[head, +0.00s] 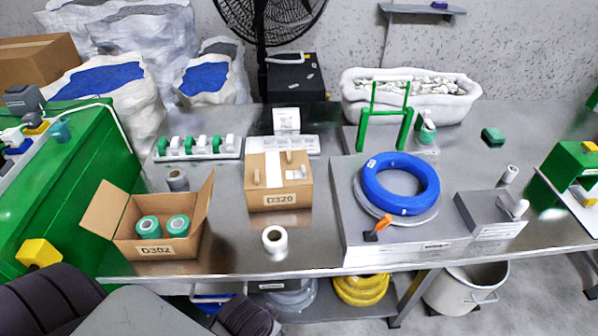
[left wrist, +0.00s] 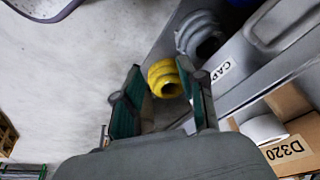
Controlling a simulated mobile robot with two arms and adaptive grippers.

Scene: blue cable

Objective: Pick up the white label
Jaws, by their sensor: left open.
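A white roll (head: 274,240), which looks like the white label roll, stands on the metal table near its front edge, in front of the D320 box. In the left wrist view a white roll (left wrist: 264,129) shows at the right, beside the D320 box. My left gripper (left wrist: 155,86) is open and empty in the left wrist view, its two fingers apart over the floor and the shelf area below the table edge. The roll lies to the right of the fingers there. In the head view only part of my left arm shows at the bottom left. My right gripper is not in view.
The D320 box (head: 280,197) stands behind the roll. The open D302 box (head: 153,241) with green rolls is to its left. A grey platform (head: 345,240) with a blue cable coil (head: 400,184) is to its right. Bare table surrounds the roll. A yellow coil (left wrist: 166,78) lies below the table.

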